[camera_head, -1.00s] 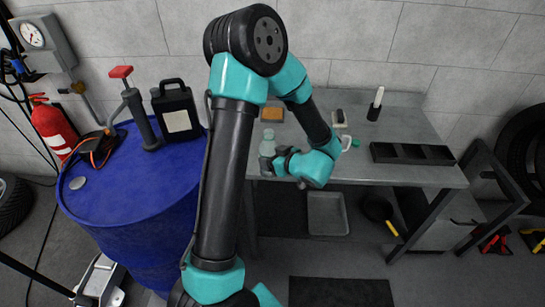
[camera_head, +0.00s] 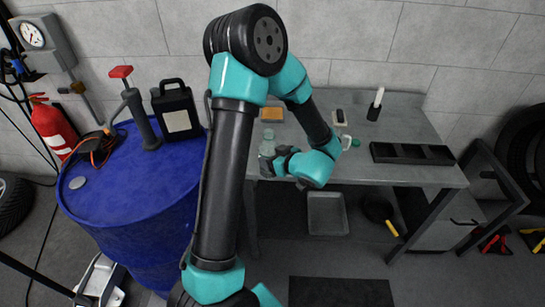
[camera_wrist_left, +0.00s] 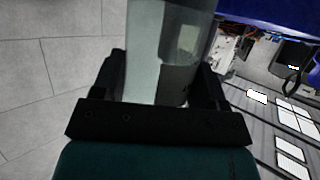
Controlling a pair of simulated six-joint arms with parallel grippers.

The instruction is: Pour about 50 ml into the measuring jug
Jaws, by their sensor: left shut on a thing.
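My left gripper (camera_head: 274,162) is shut on a pale green translucent bottle (camera_head: 267,144) at the left front part of the grey workbench (camera_head: 400,130). In the left wrist view the bottle (camera_wrist_left: 160,50) stands between the two dark fingers (camera_wrist_left: 160,88); its top is cut off by the frame. A white rounded piece (camera_head: 346,142), perhaps the measuring jug's handle, shows just right of my left wrist; the rest of it is hidden behind my arm. My right gripper is not in view.
A black compartment tray (camera_head: 412,153) lies at the bench's right. An orange sponge (camera_head: 272,114), a dark holder with a white stick (camera_head: 375,108) and a small pad (camera_head: 340,118) sit farther back. A blue drum (camera_head: 130,190) with a black canister (camera_head: 176,110) stands left.

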